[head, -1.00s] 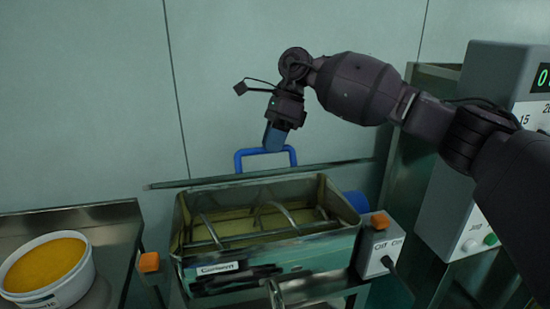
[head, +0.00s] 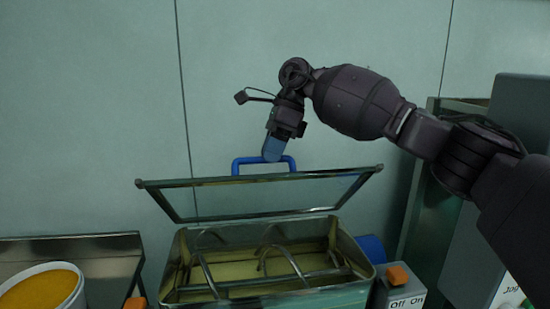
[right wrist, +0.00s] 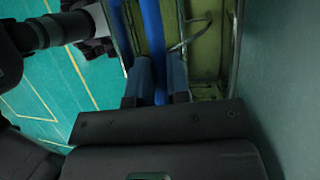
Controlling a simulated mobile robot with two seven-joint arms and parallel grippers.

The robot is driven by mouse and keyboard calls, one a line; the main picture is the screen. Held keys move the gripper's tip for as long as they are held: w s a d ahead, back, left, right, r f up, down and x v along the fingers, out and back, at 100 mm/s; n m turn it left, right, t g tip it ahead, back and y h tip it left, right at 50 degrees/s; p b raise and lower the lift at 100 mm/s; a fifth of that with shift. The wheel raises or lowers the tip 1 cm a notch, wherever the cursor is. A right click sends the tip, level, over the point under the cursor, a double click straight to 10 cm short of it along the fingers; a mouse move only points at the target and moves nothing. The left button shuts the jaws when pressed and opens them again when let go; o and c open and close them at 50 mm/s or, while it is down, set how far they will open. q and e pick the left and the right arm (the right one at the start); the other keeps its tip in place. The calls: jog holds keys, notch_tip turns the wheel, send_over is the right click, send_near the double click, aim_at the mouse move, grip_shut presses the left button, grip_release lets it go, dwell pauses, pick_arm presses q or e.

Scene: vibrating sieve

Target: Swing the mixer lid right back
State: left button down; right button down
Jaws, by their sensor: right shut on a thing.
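The mixer (head: 340,297) is an open green-and-metal trough with curved stirring bars inside. Its lid (head: 160,203) is a dark-framed panel, raised from the trough and tilted, with its inner face towards the head camera. The lower edge lies along the trough's back rim. A blue handle (head: 237,163) stands on the lid's upper edge. My right gripper (head: 273,150) is shut on this handle from above. In the right wrist view the blue handle bar (right wrist: 153,40) runs between the two fingers (right wrist: 158,82). My left gripper is not in view.
A plain wall (head: 90,120) rises behind the lid. A white tub (head: 70,295) of orange material is at left. A tall grey cabinet (head: 525,110) is at right.

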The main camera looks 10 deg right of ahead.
jog(key=shift+w+f, duration=0.4)
jog(key=shift+f, duration=0.05)
jog(key=c, duration=1.4)
grip_release()
jog(key=o, duration=0.3)
jog(key=shift+w, duration=0.25)
jog(key=shift+s+r, duration=0.1)
jog(key=shift+r, duration=0.1)
jog(key=shift+r, duration=0.15)
jog(key=v, duration=1)
jog(key=shift+d+r+b, duration=0.15)
jog(key=shift+b, duration=0.25)
